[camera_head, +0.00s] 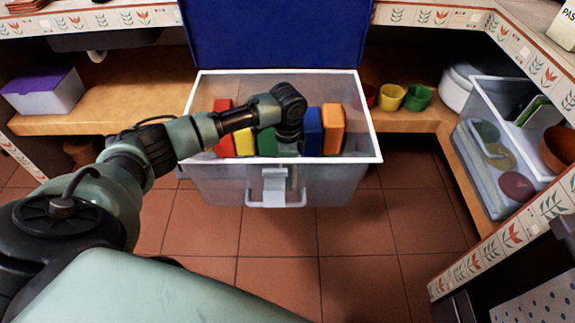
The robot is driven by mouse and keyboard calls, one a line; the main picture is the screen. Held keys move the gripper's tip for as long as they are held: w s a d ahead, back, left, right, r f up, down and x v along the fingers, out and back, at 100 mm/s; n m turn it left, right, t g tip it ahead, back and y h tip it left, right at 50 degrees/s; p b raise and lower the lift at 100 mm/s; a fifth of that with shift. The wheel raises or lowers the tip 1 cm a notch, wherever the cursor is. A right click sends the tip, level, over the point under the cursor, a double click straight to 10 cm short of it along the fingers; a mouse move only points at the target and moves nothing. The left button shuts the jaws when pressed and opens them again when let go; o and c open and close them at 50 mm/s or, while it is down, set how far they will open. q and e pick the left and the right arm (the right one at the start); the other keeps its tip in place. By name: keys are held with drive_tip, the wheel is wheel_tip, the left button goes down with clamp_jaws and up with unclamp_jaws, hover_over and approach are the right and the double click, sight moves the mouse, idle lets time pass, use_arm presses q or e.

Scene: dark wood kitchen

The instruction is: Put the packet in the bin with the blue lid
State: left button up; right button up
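The translucent bin (225,180) stands in the middle, its blue lid (275,35) raised upright at the back. Inside it several coloured packets stand in a row: red (222,118), yellow (244,142), green (266,142), blue (313,132) and orange (333,130). My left arm reaches in from the left over the rim. My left gripper (287,150) points down inside the bin between the green and blue packets. Its fingertips are blurred behind the front wall, so I cannot see whether it holds a packet. My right gripper is not in view.
A white box with a purple lid (45,92) sits on the left shelf. Yellow (391,97) and green (418,97) cups and a white pot (457,88) stand right of the bin. A clear crate (500,140) is at the right. The tiled floor in front is clear.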

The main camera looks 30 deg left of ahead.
use_arm(q)
wheel_tip(320, 180, up, 5)
drive_tip(key=shift+r+p, duration=0.15)
drive_tip(key=shift+p, duration=0.65)
wheel_tip(320, 180, up, 6)
drive_tip(key=shift+f+p, duration=0.15)
drive_tip(key=shift+p, duration=0.55)
drive_tip(key=shift+r, duration=0.65)
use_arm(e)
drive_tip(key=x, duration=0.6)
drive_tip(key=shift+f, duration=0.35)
use_arm(q)
drive_tip(key=shift+r, duration=0.1)
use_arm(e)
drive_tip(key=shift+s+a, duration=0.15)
